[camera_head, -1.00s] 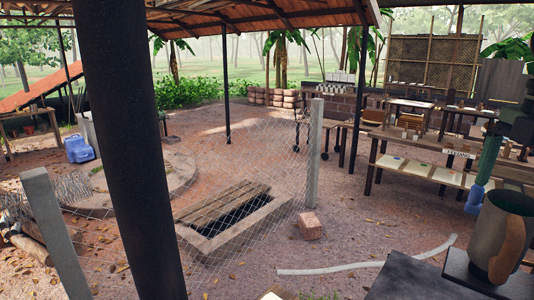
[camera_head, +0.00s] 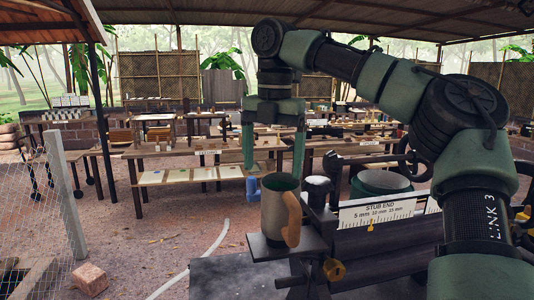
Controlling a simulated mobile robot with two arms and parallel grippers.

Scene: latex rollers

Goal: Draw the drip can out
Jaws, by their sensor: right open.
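The drip can appears to be the grey, mug-shaped can (camera_head: 273,218) with an orange-brown handle on its right side. It stands upright on a dark ledge (camera_head: 262,248) in the middle of the head view. My right gripper (camera_head: 273,165) hangs down from above, its two green fingers spread apart just above the can's rim. Nothing shows between the fingers, and I cannot tell whether a fingertip touches the can. A small blue piece (camera_head: 252,188) shows at the can's left edge; its nature is unclear. My left gripper is not in view.
Right of the can are a green-rimmed round vessel (camera_head: 380,184) and a white "STUB END" scale plate (camera_head: 377,214) on dark rollers. A wire fence with a concrete post (camera_head: 62,190) stands left. Open dirt ground lies left of the ledge.

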